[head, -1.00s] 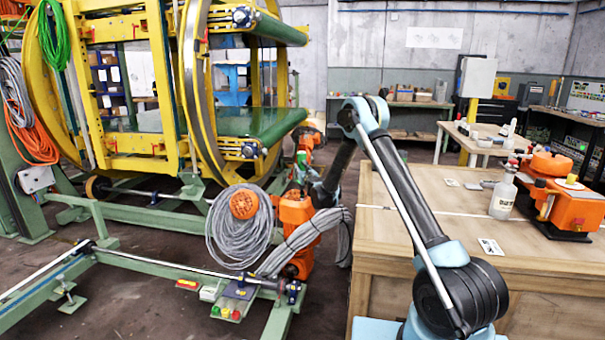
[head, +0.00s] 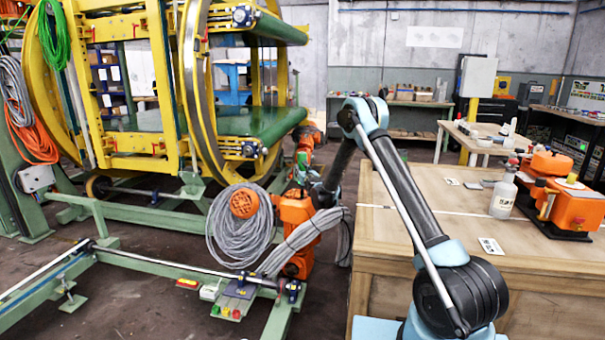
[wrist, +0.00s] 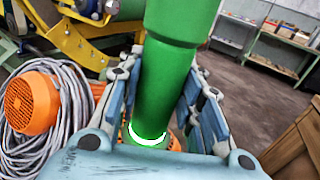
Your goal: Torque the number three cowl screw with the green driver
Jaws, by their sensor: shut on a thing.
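The green driver (wrist: 165,75) stands large in the middle of the wrist view, a thick green cylinder with a wider upper part and a bright ring near its lower end. My gripper (wrist: 168,62) is shut on it, with one blue-grey finger on each side. In the head view, a small part of the green driver (head: 302,158) shows beside my gripper (head: 312,180), next to the orange machine. An orange part shows behind the driver's lower end in the wrist view. I cannot make out the number three cowl screw in either view.
An orange motor (wrist: 32,103) with grey cable coils lies left of my gripper. The yellow ring machine (head: 190,90) with green rollers stands behind. A wooden bench (head: 440,225) on the right carries a white bottle (head: 503,195) and an orange device (head: 565,205). Green floor rails (head: 170,270) run in front.

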